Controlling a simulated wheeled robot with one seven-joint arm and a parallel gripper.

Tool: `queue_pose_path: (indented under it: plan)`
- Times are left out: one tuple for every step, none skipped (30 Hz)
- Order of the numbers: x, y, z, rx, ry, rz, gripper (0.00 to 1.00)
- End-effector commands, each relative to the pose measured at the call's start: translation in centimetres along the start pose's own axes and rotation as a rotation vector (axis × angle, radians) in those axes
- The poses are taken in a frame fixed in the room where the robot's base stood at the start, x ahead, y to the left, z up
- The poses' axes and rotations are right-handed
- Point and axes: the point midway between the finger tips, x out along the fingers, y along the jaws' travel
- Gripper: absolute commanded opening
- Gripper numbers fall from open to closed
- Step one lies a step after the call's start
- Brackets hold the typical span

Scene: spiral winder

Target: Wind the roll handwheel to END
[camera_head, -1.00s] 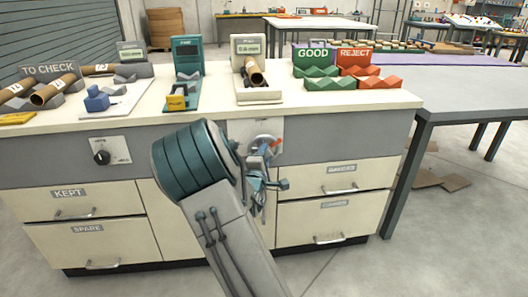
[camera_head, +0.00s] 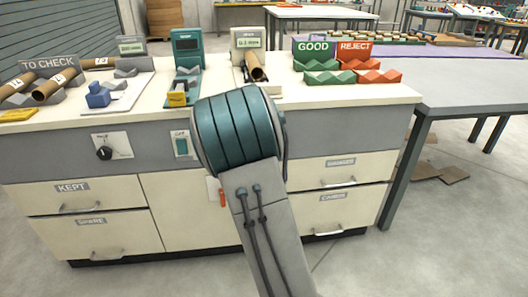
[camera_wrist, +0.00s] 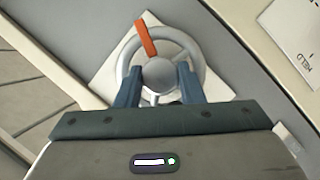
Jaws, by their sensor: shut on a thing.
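The grey handwheel (camera_wrist: 158,72) shows in the wrist view, with a round hub, spokes and a rim on a white plate (camera_wrist: 108,75). An orange bar (camera_wrist: 147,36) lies across the top of its rim, pointing up and slightly left. My gripper (camera_wrist: 159,82) is shut on the handwheel, one blue finger on each side of the hub. No END mark is readable. In the head view, my arm hides the handwheel and gripper. A cardboard tube (camera_head: 256,68) sits at the stand with a small display (camera_head: 248,43).
The bench top holds a teal device (camera_head: 187,50), TO CHECK tubes (camera_head: 54,87), and GOOD (camera_head: 323,78) and REJECT (camera_head: 372,76) racks. A knob (camera_head: 104,153) and a switch (camera_head: 181,144) are on the front panel. A small orange piece (camera_head: 222,198) shows left of my arm.

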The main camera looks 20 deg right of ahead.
Motion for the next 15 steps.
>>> queue_pose_path:
  plan:
    - [0.06, -0.11, 0.09, 0.041, 0.003, -0.016, 0.12]
    - [0.07, -0.13, 0.13, 0.069, 0.002, -0.028, 0.12]
    - [0.09, -0.15, 0.14, 0.103, 0.003, -0.042, 0.12]
    - [0.10, -0.12, 0.20, 0.130, 0.003, -0.052, 0.12]
    - [0.11, -0.13, 0.20, 0.156, 0.004, -0.063, 0.12]
    - [0.13, -0.17, 0.23, 0.191, 0.004, -0.078, 0.12]
    - [0.15, -0.11, 0.27, 0.218, 0.004, -0.087, 0.12]
    - [0.16, -0.17, 0.28, 0.243, 0.004, -0.099, 0.12]
    - [0.18, -0.16, 0.33, 0.279, 0.004, -0.113, 0.12]
    - [0.19, -0.16, 0.36, 0.305, 0.005, -0.123, 0.12]
    - [0.20, -0.20, 0.41, 0.330, 0.004, -0.135, 0.12]
    - [0.21, -0.19, 0.45, 0.366, 0.005, -0.148, 0.12]
    - [0.24, -0.18, 0.49, 0.391, 0.005, -0.159, 0.12]
    - [0.22, -0.17, 0.46, 0.417, 0.005, -0.170, 0.12]
    - [0.24, -0.10, 0.47, 0.447, 0.005, -0.182, 0.12]
